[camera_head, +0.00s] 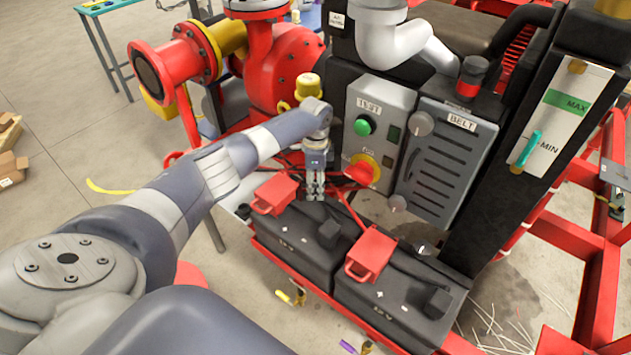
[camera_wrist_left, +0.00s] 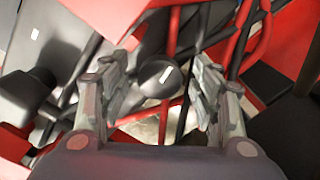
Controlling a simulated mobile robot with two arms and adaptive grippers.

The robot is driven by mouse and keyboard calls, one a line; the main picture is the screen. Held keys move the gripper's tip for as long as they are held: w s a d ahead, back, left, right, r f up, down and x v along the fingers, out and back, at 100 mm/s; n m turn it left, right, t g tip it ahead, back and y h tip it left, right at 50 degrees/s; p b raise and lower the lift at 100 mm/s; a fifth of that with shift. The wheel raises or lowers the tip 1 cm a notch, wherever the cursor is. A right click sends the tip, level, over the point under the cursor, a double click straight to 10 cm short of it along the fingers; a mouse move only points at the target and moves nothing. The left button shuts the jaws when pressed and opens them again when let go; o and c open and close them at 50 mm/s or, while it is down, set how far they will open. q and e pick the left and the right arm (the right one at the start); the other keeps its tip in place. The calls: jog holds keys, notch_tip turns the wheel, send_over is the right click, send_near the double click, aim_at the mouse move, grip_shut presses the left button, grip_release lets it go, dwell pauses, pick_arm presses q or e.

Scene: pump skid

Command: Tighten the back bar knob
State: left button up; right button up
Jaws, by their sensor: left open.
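In the left wrist view, a round black knob (camera_wrist_left: 158,78) with a white mark on its top lies between the two open fingers of my left gripper (camera_wrist_left: 161,66). A gap shows on each side of it, and I see no finger closed on it. In the head view, my left gripper (camera_head: 316,190) points down just behind the batteries, beside a red terminal cover (camera_head: 276,194). The knob is not clearly visible there. I cannot make out the bar under the knob. My right gripper is in neither view.
Two black batteries, one on the left (camera_head: 290,247) and one on the right (camera_head: 395,312), sit in a red frame. A second red cover (camera_head: 371,254) and red cables are close by. The TEST panel (camera_head: 382,100) and BELT cover (camera_head: 445,160) stand behind.

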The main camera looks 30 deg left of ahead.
pick_arm(q)
jog(key=c, duration=1.1)
jog(key=shift+o, duration=0.2)
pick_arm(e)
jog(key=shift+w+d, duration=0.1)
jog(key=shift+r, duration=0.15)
pick_arm(q)
jog(key=n+p, duration=0.2)
jog(key=n, duration=0.1)
jog(key=shift+s+d+r, duration=0.1)
jog(key=n+p, duration=0.1)
jog(key=n, duration=0.2)
jog(key=shift+p, duration=0.4)
jog(key=n+p, duration=0.1)
jog(key=n, duration=0.3)
jog(key=shift+d+p, duration=0.1)
jog(key=shift+p, duration=0.3)
jog(key=shift+n+p, duration=0.55)
jog(key=shift+n, duration=1.45)
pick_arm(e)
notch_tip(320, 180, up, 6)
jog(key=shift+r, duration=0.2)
